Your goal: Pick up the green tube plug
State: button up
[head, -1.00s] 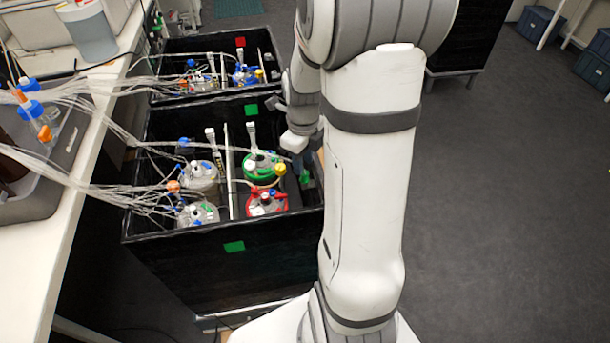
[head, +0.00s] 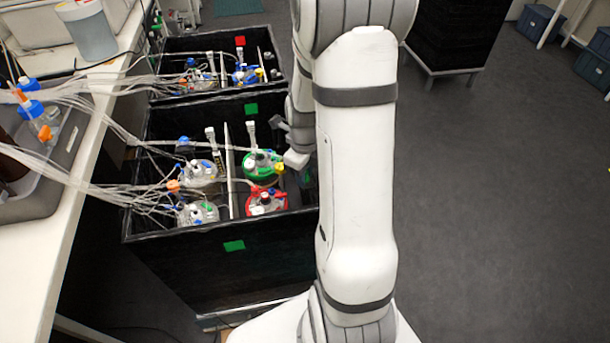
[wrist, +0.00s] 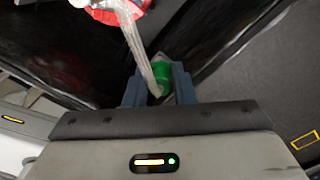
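A green plug (wrist: 163,72) shows in the wrist view between the two blue-grey fingers of my gripper (wrist: 158,88). The fingers stand apart, with some pale surface visible around the plug, and I see no firm grip on it. The plug's depth relative to the fingertips is hard to judge. A translucent tube (wrist: 138,45) runs down in front of the plug's left side. In the head view my arm hides the fingers and the plug; only part of my wrist (head: 296,158) shows at the right side of the black box.
The near black box (head: 185,255) holds several vessels, including a green-lidded one (head: 257,172) and a red-lidded one (head: 265,203). A red lid also shows in the wrist view (wrist: 122,10). Many clear tubes (head: 95,105) cross from the left bench (head: 75,240). Open floor (head: 500,200) lies right.

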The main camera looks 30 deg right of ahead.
grip_shut()
jog(key=shift+r, duration=0.1)
